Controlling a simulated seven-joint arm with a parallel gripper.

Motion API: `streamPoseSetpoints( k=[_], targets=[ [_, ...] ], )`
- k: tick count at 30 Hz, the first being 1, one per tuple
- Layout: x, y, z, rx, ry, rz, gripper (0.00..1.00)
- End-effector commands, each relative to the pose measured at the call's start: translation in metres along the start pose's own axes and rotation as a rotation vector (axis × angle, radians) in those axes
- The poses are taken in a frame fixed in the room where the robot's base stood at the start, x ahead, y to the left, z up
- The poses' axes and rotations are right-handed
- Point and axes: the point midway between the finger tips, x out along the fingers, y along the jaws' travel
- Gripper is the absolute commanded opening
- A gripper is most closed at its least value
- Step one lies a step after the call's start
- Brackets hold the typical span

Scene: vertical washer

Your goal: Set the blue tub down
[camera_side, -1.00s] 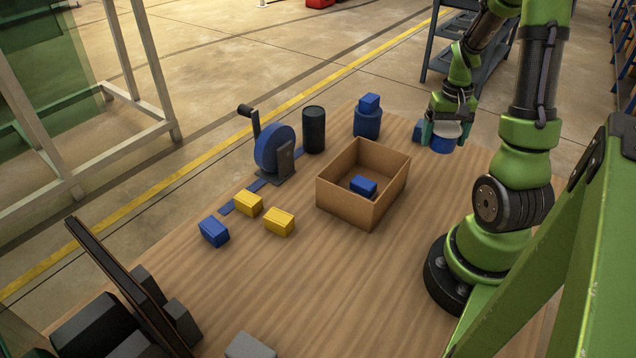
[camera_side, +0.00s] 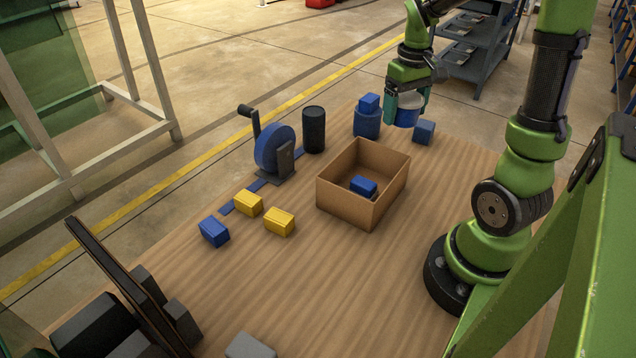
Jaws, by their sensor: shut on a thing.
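The blue tub (camera_side: 409,115), with a pale upper part, is between the fingers of my gripper (camera_side: 407,108) near the far right of the table. My gripper points down and is shut on the tub's sides. The tub appears raised above the table, though the exact gap is hard to tell. It is just right of a blue round container (camera_side: 367,124) that has a blue block (camera_side: 369,102) on top. The fingers hide part of the tub's sides.
A dark blue block (camera_side: 424,132) sits just right of the tub. An open cardboard box (camera_side: 345,202) holds a blue block (camera_side: 363,186). A black cylinder (camera_side: 314,130) and a blue crank wheel (camera_side: 268,150) stand left. Yellow blocks (camera_side: 279,222) lie nearer. The table's right middle is clear.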

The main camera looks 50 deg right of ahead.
Motion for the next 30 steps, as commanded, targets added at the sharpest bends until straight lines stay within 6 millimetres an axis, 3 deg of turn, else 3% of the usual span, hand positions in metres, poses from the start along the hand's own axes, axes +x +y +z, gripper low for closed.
streamPoseSetpoints(
  k=[1,4,8,11,15,21,30],
  targets=[
    [0.0,-0.026,-0.004,-0.111,0.0,-0.001,0.5],
    [0.0,-0.077,-0.007,-0.342,0.0,-0.001,0.5],
    [0.0,-0.148,0.003,-0.668,0.0,-0.002,0.5],
    [0.0,-0.201,0.021,-0.918,0.0,-0.002,0.5],
    [0.0,-0.266,0.059,-1.266,0.0,-0.001,0.5],
    [0.001,-0.323,0.118,-1.648,-0.001,0.001,0.5],
    [0.001,-0.357,0.172,-1.948,-0.001,0.003,0.5]
  ],
)
